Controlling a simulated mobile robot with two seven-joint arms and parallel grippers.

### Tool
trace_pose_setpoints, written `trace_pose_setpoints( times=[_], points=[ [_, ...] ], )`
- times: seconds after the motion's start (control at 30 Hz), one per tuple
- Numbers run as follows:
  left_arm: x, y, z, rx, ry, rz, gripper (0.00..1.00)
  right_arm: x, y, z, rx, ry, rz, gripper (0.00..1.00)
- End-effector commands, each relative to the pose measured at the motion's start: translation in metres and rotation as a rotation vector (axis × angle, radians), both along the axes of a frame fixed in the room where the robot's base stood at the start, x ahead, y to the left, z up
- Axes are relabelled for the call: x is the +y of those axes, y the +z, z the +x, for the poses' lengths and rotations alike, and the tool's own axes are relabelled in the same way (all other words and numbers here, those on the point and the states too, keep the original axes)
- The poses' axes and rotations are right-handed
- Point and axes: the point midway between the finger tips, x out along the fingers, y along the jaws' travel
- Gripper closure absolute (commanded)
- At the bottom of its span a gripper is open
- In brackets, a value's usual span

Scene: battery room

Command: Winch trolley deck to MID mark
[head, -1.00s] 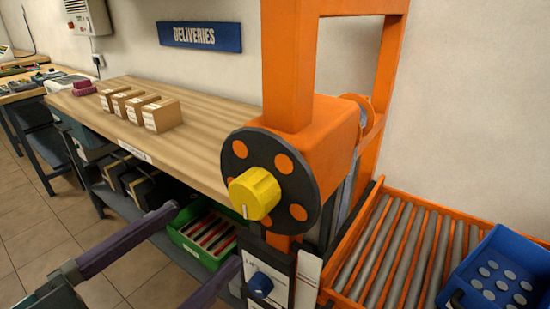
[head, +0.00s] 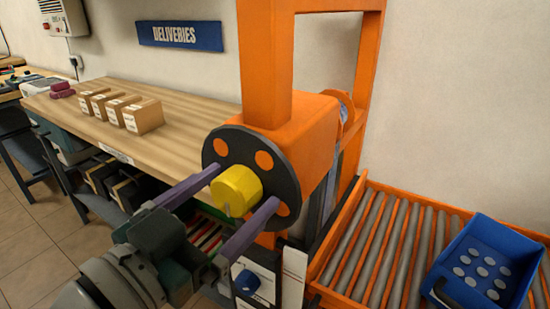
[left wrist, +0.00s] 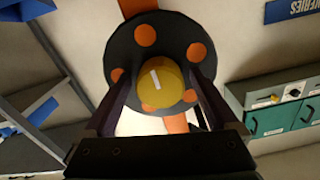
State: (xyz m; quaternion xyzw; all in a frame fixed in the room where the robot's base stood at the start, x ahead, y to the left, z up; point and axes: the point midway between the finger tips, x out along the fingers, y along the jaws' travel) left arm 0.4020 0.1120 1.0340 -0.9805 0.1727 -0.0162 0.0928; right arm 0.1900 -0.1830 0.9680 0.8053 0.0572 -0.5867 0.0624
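The orange winch trolley (head: 268,70) has a black wheel (head: 218,145) with orange spots and a yellow knob (head: 237,190) at its centre. The knob also shows in the left wrist view (left wrist: 158,87), with a white line tilted slightly left of upright. My left gripper (head: 248,186) is open, its purple fingers on either side of the knob; in the left wrist view there seem to be gaps between fingers and knob. The roller deck (head: 378,245) is low at the right. A white strip (head: 293,278) stands beside the mast; no MID mark is readable. My right gripper is out of view.
A blue tray (head: 485,262) sits on the deck's rollers. A wooden bench (head: 175,155) with several small boxes (head: 142,116) stands left of the mast.

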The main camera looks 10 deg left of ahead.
Motion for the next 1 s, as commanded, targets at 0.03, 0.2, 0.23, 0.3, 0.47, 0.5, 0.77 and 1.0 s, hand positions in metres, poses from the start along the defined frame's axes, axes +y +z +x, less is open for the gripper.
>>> trace_pose_setpoints(
  times=[0.03,0.2,0.23,0.3,0.47,0.5,0.77,1.0],
  points=[
    [0.0000,0.0000,-0.0001,0.000,0.000,0.000,0.14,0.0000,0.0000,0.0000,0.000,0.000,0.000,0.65],
    [0.0001,0.0000,-0.0003,0.000,0.000,0.000,0.33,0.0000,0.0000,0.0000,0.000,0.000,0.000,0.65],
    [0.0002,0.0000,-0.0002,0.000,0.000,0.000,0.37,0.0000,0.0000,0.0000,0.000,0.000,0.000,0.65],
    [0.0001,0.0000,-0.0003,0.000,0.000,0.000,0.45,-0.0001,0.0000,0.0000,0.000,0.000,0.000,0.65],
    [0.0001,0.0000,-0.0003,0.000,0.000,0.000,0.63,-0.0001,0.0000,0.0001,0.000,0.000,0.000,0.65],
    [0.0001,0.0000,-0.0003,0.000,0.000,0.000,0.67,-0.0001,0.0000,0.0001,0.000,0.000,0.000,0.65],
    [0.0001,0.0000,-0.0004,0.000,0.000,0.000,0.90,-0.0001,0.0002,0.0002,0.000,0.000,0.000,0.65],
    [0.0000,0.0003,-0.0003,0.015,0.000,-0.040,0.90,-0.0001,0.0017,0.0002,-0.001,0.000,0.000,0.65]
  ],
)
